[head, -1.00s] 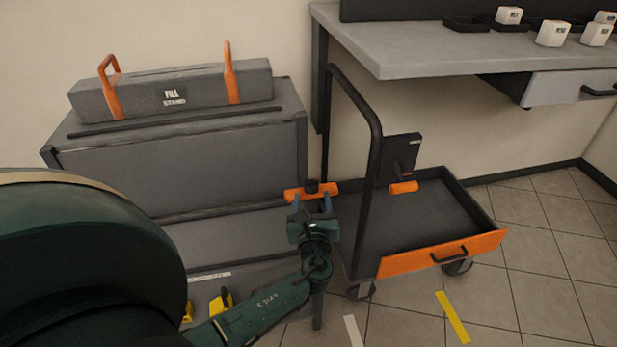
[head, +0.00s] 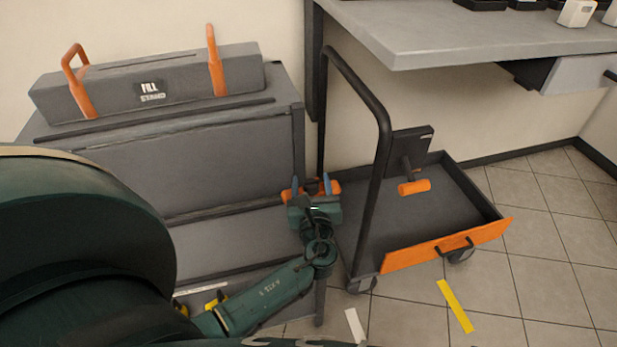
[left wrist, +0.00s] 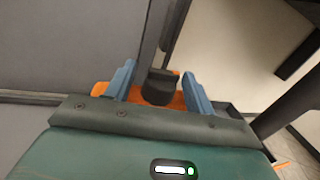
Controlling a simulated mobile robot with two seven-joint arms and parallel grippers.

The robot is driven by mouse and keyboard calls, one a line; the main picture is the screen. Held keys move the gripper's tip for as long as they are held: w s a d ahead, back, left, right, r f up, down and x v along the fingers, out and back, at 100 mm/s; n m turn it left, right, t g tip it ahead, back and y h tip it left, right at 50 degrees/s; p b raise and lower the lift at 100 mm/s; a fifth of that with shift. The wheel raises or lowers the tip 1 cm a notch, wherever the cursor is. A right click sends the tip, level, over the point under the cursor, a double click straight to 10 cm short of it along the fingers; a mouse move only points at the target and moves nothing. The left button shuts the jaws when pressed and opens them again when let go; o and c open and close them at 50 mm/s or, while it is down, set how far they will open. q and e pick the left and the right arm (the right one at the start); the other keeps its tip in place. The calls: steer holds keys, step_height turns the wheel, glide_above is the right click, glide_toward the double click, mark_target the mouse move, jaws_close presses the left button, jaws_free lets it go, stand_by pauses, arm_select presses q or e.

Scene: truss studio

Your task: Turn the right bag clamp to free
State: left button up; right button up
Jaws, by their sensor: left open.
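An orange crossbar clamp handle (head: 335,188) with a dark central hub sits at the right end of the grey stand, beside the cart's upright. It also shows in the left wrist view, where the handle (left wrist: 101,89) spans behind my fingers. My left gripper (head: 312,187) is open, with its blue fingertips on either side of the dark hub (left wrist: 160,86). I cannot tell whether they touch the handle. A second orange handle (head: 414,187) sticks out from a dark plate (head: 411,147) above the cart. My right gripper is not in view.
A grey cart tray (head: 440,205) with an orange front (head: 440,252) stands to the right; its black tube handle (head: 381,150) rises close to my left gripper.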

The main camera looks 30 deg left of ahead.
arm_select(q)
steer(key=shift+w, duration=0.1)
steer(key=shift+c, duration=0.2)
steer(key=shift+a, duration=0.1)
jaws_close()
stand_by(0.4)
